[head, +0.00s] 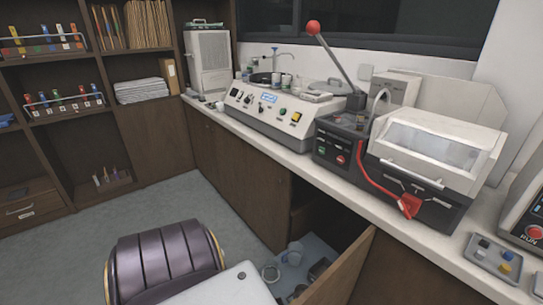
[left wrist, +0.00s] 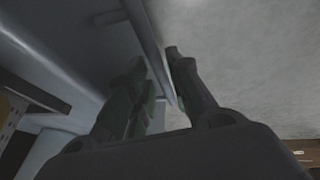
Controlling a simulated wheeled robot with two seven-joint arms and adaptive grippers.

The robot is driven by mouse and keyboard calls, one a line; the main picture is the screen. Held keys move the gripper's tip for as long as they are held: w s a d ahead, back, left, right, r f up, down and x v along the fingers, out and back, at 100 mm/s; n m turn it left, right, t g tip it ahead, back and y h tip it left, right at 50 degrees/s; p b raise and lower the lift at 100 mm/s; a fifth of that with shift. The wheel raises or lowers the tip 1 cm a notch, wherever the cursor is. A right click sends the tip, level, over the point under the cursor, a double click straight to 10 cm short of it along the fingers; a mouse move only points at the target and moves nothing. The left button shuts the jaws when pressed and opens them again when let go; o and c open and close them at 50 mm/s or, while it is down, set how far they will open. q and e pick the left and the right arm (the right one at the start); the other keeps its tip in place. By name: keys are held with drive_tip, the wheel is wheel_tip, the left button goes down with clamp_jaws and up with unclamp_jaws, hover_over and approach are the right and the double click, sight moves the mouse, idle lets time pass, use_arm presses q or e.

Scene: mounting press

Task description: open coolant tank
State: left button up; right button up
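No part that I can surely name as the coolant tank shows. Below the counter in the head view, a cabinet door (head: 345,272) stands open beside a blue-grey surface (head: 318,252) with a pale cup and small parts on it. In the left wrist view, my left gripper (left wrist: 157,60) has its two dark fingers apart. A thin grey bar (left wrist: 143,28), running along a blue-grey panel (left wrist: 65,45), passes at the gap between the fingertips. I cannot tell whether the fingers touch it. Neither gripper shows in the head view.
The counter carries a grey console (head: 268,118) and a press (head: 435,150) with a red-knobbed lever. A button tray (head: 493,258) lies at right. A ribbed dark purple thing (head: 165,262) stands at the front. Shelves (head: 60,75) fill the left; the floor (head: 150,207) between is clear.

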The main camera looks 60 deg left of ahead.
use_arm(q)
drive_tip(key=shift+d+r, duration=0.1)
drive_tip(key=v, duration=1.1)
drive_tip(key=shift+r, duration=0.3)
idle(0.6)
drive_tip(key=shift+s, duration=0.15)
idle(0.5)
